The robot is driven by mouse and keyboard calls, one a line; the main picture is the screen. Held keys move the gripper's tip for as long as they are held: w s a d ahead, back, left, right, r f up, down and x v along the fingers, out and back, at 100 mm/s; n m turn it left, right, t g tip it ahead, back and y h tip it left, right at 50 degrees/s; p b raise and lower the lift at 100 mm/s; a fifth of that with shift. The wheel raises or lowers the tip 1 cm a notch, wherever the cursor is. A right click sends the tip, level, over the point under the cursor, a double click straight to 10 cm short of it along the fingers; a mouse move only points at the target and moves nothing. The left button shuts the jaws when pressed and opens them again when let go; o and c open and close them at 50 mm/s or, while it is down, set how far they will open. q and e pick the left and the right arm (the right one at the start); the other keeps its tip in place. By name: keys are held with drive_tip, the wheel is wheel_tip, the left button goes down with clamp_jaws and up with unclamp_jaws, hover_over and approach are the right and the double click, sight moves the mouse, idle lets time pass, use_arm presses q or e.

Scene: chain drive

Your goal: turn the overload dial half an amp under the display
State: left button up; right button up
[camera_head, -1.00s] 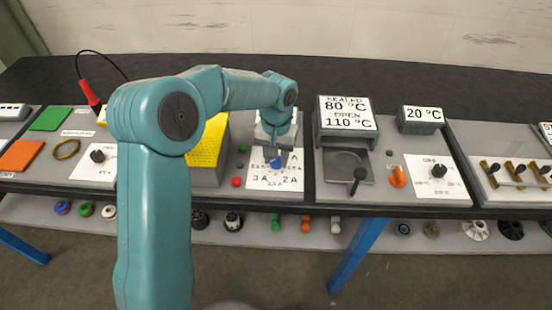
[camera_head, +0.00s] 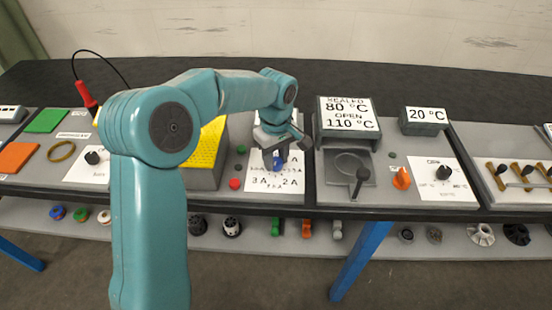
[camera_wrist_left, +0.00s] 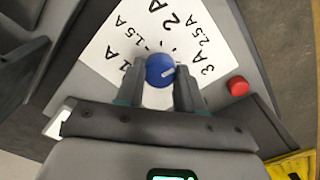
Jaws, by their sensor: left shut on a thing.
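The blue overload dial (camera_wrist_left: 160,70) has a white pointer line and sits on a white scale card (camera_wrist_left: 118,42) marked from 1 A to 3 A. In the left wrist view the line points right, roughly towards the 2.5 A and 3 A marks; its exact reading is unclear. My left gripper (camera_wrist_left: 160,88) is shut on the dial, one finger on each side. In the head view the left gripper (camera_head: 275,158) is over the card and hides part of the dial (camera_head: 277,163). I cannot read the display's value in either view. My right gripper is not in view.
A red button (camera_wrist_left: 238,86) is beside the card, with a yellow perforated block (camera_head: 207,145) to its left in the head view. A grey unit with a black-knobbed lever (camera_head: 362,174) and an orange knob (camera_head: 402,178) stand to the right.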

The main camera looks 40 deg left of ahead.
sight(275, 160)
use_arm(q)
drive_tip(key=shift+a+n, duration=0.1)
drive_tip(key=shift+n, duration=0.5)
drive_tip(key=o, duration=0.9)
drive_tip(key=shift+o, duration=0.7)
drive_tip(key=shift+w+a+f, duration=0.1)
drive_tip(key=shift+a+f, duration=0.05)
drive_tip(key=shift+d+r, duration=0.2)
drive_tip(key=shift+r, duration=0.05)
wheel_tip(275, 160, up, 16)
drive_tip(key=p, duration=0.1)
drive_tip(key=shift+a+p, duration=0.15)
drive_tip(key=shift+p, duration=0.2)
drive_tip(key=shift+f, duration=0.1)
